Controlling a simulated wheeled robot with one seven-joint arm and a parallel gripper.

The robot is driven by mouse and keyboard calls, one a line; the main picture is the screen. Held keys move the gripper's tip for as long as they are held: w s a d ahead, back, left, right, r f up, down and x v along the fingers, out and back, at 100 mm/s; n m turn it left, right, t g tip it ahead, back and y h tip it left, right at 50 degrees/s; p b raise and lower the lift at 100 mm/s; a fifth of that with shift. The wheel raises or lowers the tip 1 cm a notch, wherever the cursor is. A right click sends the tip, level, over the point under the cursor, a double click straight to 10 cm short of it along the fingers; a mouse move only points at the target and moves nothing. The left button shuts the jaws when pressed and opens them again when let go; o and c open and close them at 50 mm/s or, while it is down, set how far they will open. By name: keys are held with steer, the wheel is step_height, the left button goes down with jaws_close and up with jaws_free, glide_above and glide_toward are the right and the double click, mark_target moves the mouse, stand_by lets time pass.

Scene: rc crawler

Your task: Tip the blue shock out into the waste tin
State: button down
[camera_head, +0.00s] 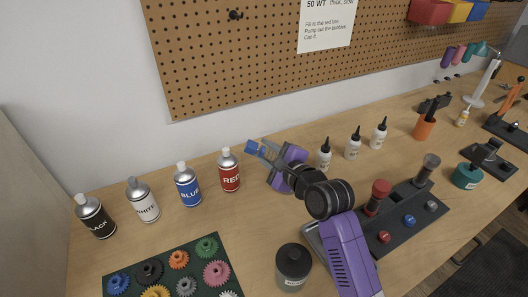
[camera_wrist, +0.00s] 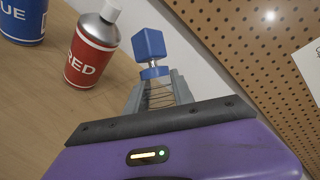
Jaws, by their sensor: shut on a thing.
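My gripper (camera_head: 270,153) is shut on the blue shock (camera_head: 256,147), held above the back of the bench to the right of the red spray can. In the wrist view the shock (camera_wrist: 151,46) shows its blue block end, a short metal rod, a blue collar and a coil spring between my fingers (camera_wrist: 158,94). Its lower part is hidden by my gripper. A dark grey tin (camera_head: 292,268) with a pale label stands at the front, left of my purple arm. It looks like the waste tin, but the label is too small to read.
Spray cans, black, white, blue (camera_head: 188,187) and red (camera_head: 229,170), stand to the left. White dropper bottles (camera_head: 353,144) stand behind my arm. A dark stand (camera_head: 405,215) holds red and grey shocks, right of my arm. A gear mat (camera_head: 222,258) lies front left.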

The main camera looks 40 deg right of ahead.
steer(key=shift+r+p, duration=0.15)
steer(key=shift+p, duration=0.15)
steer(key=n+g+p, duration=0.1)
steer(key=p, duration=0.3)
steer(key=n+g+p, duration=0.1)
steer(key=p, duration=0.2)
steer(key=shift+f+n+g+h+p, duration=0.3)
steer(key=shift+f+n+h+p, duration=0.1)
steer(key=shift+f+n+g+h+p, duration=0.25)
steer(key=shift+n+g+p, duration=0.25)
steer(key=shift+p, duration=0.55)
steer(key=shift+s+d+f+n+g+h, duration=0.1)
steer(key=shift+f+n+g+h, duration=0.15)
steer(key=shift+f+n+g, duration=0.05)
steer(key=shift+s+r+n+g+p, duration=0.1)
steer(key=shift+r+n+g+p, duration=0.2)
steer(key=shift+r+p, duration=0.4)
steer(key=s+d+r+n+g+h, duration=0.1)
steer(key=n+g+h, duration=0.1)
steer(key=s+d+r+n+g+h, duration=0.1)
steer(key=n+h, duration=0.1)
steer(key=shift+s+d+r+g, duration=0.15)
steer(key=shift+d+r+g, duration=0.05)
steer(key=shift+r+g, duration=0.2)
